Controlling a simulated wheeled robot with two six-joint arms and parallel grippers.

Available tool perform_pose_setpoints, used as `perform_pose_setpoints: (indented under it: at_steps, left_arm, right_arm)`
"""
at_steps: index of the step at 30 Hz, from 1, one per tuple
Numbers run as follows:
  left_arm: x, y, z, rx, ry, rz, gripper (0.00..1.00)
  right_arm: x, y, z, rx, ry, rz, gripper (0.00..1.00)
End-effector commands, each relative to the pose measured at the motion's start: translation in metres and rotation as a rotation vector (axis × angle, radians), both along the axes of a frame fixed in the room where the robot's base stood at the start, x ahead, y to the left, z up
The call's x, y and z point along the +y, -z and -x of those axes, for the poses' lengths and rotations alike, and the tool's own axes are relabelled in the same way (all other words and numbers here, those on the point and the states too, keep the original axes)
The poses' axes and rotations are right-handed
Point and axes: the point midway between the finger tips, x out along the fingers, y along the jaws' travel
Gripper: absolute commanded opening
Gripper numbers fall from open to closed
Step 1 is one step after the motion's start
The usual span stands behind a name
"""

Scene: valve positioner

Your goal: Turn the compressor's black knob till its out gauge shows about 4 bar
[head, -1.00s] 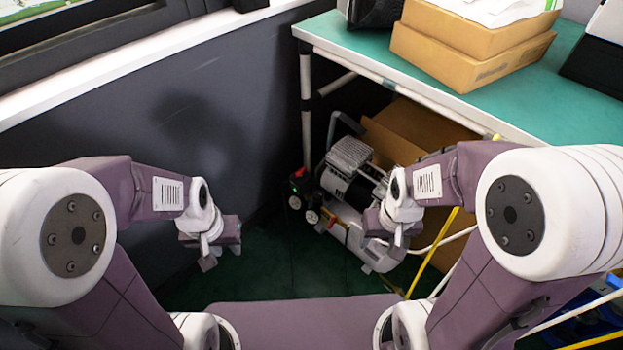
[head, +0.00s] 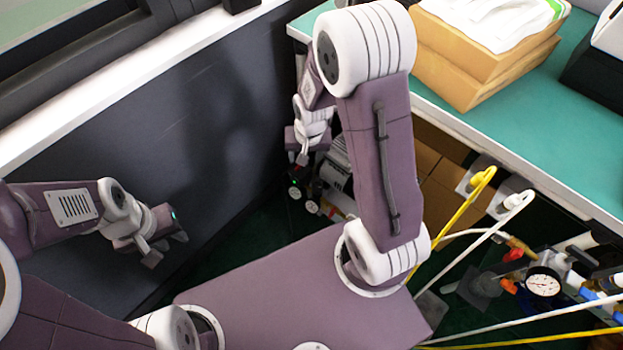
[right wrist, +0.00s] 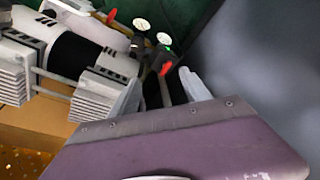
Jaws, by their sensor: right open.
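The compressor (head: 337,176) stands on the floor under the bench, largely hidden behind my right arm. Its two round white gauges (head: 295,192) show at its near end; their readings are too small to tell. In the right wrist view the silver and black compressor (right wrist: 75,55) is at left, with the gauges (right wrist: 164,38) beyond my fingers. My right gripper (right wrist: 160,88) is open, its fingers on either side of a dark part beside a red piece; I cannot tell whether this is the black knob or whether they touch it. My left gripper (head: 166,247) is open and empty near the wall.
A green-topped bench (head: 470,120) with cardboard boxes (head: 480,65) is at upper right. The dark wall (head: 150,140) is close at left. Yellow and white hoses (head: 450,230) and another gauge (head: 543,283) are at right. Cardboard (right wrist: 50,128) lies beside the compressor.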

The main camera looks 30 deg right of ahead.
Motion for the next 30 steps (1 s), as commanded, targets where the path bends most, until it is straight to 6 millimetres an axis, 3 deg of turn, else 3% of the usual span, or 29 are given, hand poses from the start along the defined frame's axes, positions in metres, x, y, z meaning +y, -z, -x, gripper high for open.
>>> perform_pose_setpoints:
  at_steps: [1,6,12,20,30]
  left_arm:
    - [0.0,-0.013,0.0,0.0,0.0,0.0,0.31]
    - [0.0,-0.042,0.0,0.0,0.0,0.0,0.31]
    - [0.0,-0.069,0.0,0.0,0.0,0.0,0.31]
    - [0.0,-0.063,0.0,0.0,0.0,0.0,0.31]
    - [0.0,-0.028,0.0,0.0,0.0,0.0,0.31]
  right_arm:
    - [-0.004,0.001,-0.004,0.014,0.026,-0.003,0.55]
    - [-0.017,0.03,-0.008,0.073,0.118,-0.014,0.55]
    - [-0.029,0.069,0.016,0.179,0.191,-0.023,0.55]
    - [-0.03,0.087,0.022,0.198,0.201,-0.025,0.55]
    - [-0.03,0.155,0.022,0.198,0.201,-0.025,0.55]
